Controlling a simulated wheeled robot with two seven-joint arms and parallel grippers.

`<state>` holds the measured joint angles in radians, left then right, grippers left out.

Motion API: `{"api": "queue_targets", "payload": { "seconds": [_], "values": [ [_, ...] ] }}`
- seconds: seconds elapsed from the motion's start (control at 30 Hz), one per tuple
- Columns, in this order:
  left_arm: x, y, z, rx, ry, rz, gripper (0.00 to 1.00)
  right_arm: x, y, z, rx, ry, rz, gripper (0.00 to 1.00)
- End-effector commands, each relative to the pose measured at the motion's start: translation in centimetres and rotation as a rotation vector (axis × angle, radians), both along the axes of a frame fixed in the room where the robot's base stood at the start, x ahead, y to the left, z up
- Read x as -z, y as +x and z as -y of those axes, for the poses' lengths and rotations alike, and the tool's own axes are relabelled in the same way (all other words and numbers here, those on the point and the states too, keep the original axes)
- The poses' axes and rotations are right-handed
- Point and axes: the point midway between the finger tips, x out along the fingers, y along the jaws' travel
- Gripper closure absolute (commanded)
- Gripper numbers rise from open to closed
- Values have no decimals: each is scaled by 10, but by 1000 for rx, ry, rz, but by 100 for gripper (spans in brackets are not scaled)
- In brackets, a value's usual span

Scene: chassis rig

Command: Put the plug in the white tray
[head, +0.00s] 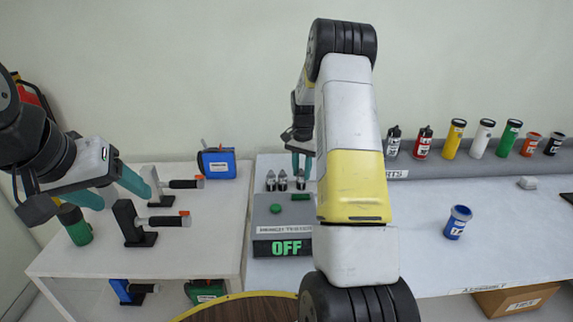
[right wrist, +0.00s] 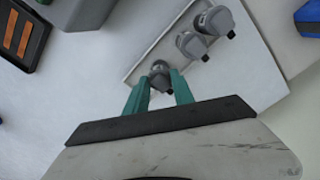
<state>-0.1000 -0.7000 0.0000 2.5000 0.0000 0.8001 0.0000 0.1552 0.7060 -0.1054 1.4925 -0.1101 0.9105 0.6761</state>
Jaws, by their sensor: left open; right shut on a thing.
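The plug (right wrist: 159,72) is a small grey piece with a dark tip, seen between my right gripper's fingertips (right wrist: 161,88) in the right wrist view. My right gripper also shows in the head view (head: 302,166), partly behind my own arm, and is shut on the plug. The white tray (right wrist: 140,64) is a shallow pale tray holding two similar plugs (right wrist: 203,32). The held plug is at the tray's edge; whether it touches the tray I cannot tell. My left gripper (head: 124,198) is open and empty over the left table, beside a green cylinder (head: 75,225).
A grey box (head: 283,225) with a green button and an "OFF" sign stands at the front of the right table. Toggle clamps (head: 140,222) and a blue box (head: 216,163) occupy the left table. A blue canister (head: 457,222) stands right, with clear table around it.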

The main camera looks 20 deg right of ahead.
Motion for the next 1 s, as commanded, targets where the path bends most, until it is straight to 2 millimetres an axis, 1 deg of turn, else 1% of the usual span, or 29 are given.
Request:
{"api": "queue_targets", "payload": {
  "seconds": [0.07,0.1,0.17,0.2,0.47,0.57,0.67,1.0],
  "values": [
    [0,0,0,0,0,0,34,3,0,0,0,0,-1,100],
    [0,0,0,0,0,0,34,2,0,0,0,0,0,62],
    [0,0,0,0,0,0,34,2,0,0,0,-1,-1,51],
    [0,0,0,0,0,0,34,2,0,0,0,0,-1,49],
    [0,0,0,0,0,0,34,2,0,0,0,-1,-1,49],
    [0,0,0,0,0,0,34,-3,0,0,0,0,0,49],
    [0,0,0,0,0,0,34,-15,1,0,0,-1,2,49],
    [0,0,0,0,0,0,34,-87,1,0,0,-1,3,49]
  ]
}}
